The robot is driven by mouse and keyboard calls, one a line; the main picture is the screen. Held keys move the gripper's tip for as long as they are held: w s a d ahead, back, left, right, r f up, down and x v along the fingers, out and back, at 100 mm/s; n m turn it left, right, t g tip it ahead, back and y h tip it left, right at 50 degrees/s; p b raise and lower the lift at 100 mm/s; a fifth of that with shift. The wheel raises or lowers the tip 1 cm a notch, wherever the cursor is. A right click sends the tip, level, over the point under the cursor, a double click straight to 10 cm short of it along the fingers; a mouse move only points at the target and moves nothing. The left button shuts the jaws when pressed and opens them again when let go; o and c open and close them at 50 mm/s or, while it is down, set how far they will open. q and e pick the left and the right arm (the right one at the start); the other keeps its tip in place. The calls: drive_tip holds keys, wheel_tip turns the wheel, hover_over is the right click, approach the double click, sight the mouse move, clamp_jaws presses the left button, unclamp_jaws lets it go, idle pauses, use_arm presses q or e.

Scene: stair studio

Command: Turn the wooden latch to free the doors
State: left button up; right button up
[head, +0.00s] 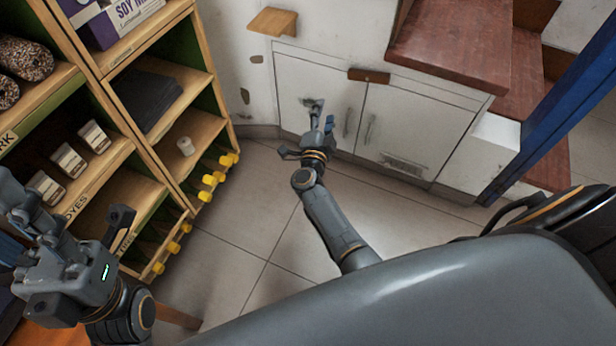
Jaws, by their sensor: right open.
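The wooden latch (369,76) is a small brown block lying roughly level across the top of the seam between two white cabinet doors. The left door (293,78) and the right door (425,118) look shut, each with a thin upright handle near the seam. My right gripper (309,125) is open and empty in front of the left door, below and left of the latch. It hides part of that door; I cannot tell whether it touches it. My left gripper (68,210) is open and empty at the lower left, far from the cabinet.
A wooden shelf unit (190,128) with boxes, jars and yellow knobs fills the left side. Reddish wooden stairs (455,45) rise above the cabinet on the right, beside a blue post (565,110). A small wooden ledge (272,21) juts from the wall. The tiled floor (235,235) is clear.

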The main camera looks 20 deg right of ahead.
drive_tip(key=s+a+f+n+g+y+p, duration=0.2)
drive_tip(key=s+a+f+n+y+p, duration=0.7)
drive_tip(key=s+n+p, duration=0.3)
drive_tip(key=shift+s+a+f+n+y+p, duration=0.35)
drive_tip(key=shift+a+n+p, duration=0.25)
drive_tip(key=shift+a+p, duration=0.2)
drive_tip(key=shift+w, duration=0.1)
